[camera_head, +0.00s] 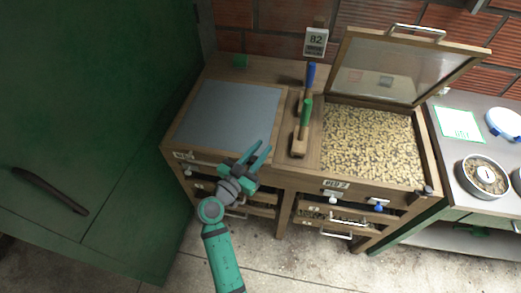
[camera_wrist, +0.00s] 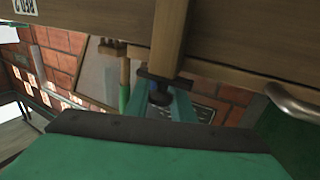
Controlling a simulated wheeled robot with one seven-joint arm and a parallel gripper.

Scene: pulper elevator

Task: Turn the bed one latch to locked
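Bed one (camera_head: 228,112) is the left bed of the wooden stand, with a flat grey top. Its label (camera_head: 185,155) is at the front left corner. My gripper (camera_head: 261,150) is at bed one's front right corner, its two teal fingers apart. In the wrist view, a dark latch with a rounded knob (camera_wrist: 159,97) shows against a wooden post, between or just beyond my gripper's fingers (camera_wrist: 163,105). I cannot tell whether the fingers touch it. In the head view my gripper hides this latch, and its turn angle is unclear.
Bed two (camera_head: 372,145) is to the right, full of pale beans, its glazed lid (camera_head: 400,70) raised. Drawers with handles (camera_head: 338,235) are below. A green door (camera_head: 85,120) stands left.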

